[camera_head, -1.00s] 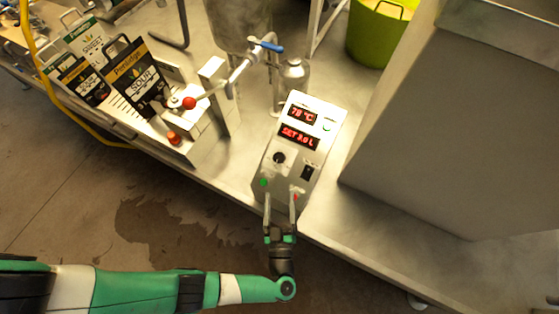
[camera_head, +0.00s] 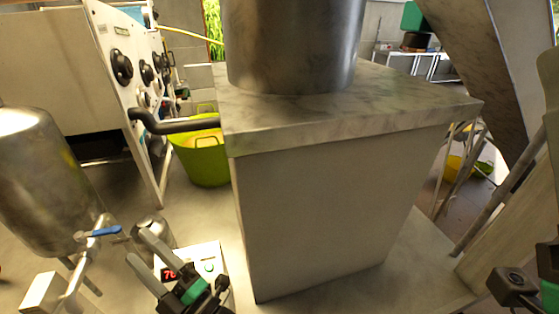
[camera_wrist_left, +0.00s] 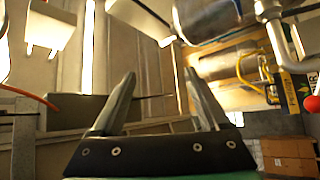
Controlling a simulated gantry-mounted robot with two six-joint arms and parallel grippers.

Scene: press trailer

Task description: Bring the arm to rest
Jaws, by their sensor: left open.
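My left gripper (camera_head: 138,246) is at the lower left of the head view, its two dark fingers apart with nothing between them. In the left wrist view my gripper (camera_wrist_left: 160,73) is open and empty.
A large grey cabinet (camera_head: 320,225) carrying a metal drum (camera_head: 295,45) fills the middle. A steel tank (camera_head: 45,180) with a blue-handled valve (camera_head: 100,231) stands at left, beside a small metal can (camera_head: 152,232). A green tub (camera_head: 200,160) stands behind.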

